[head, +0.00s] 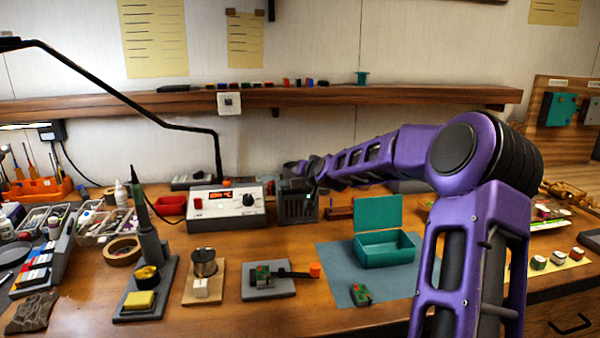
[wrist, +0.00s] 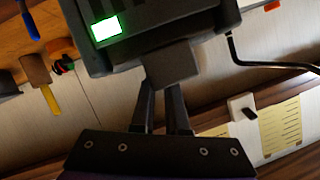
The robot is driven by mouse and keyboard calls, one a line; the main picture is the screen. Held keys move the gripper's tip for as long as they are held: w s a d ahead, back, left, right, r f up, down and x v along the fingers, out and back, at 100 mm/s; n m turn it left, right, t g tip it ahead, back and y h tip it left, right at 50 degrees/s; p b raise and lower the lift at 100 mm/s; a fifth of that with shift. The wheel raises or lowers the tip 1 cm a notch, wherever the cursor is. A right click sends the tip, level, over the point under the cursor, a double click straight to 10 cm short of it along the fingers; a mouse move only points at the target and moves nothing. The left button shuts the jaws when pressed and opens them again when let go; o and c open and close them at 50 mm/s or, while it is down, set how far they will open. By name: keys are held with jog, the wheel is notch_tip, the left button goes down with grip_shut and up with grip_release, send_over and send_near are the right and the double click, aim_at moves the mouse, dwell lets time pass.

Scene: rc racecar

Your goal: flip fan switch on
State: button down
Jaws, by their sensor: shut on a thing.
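The fan (head: 297,203) is a small dark box on the bench, just right of the white soldering station. In the wrist view the fan's dark body (wrist: 125,50) fills the top middle, tilted, with a rectangle glowing white and green (wrist: 106,28) on its face. A dark grey block (wrist: 171,66) sticks out from the body's near edge. My gripper (wrist: 162,93) has its two fingers at this block and is shut on it. I cannot tell whether the block is the switch. In the head view my gripper (head: 313,168) is at the fan's top, small and partly hidden.
The soldering station (head: 226,207) stands close left of the fan. A teal open box (head: 384,250) sits on a blue mat to the right. A wooden shelf (head: 400,95) runs along the wall above. A black lamp arm (head: 130,95) hangs at left.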

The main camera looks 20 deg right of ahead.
jog(key=c, duration=1.2)
grip_release()
jog(key=p+v, duration=0.3)
jog(key=v, duration=1.4)
jog(key=shift+s+p, duration=0.15)
jog(key=shift+p, duration=0.2)
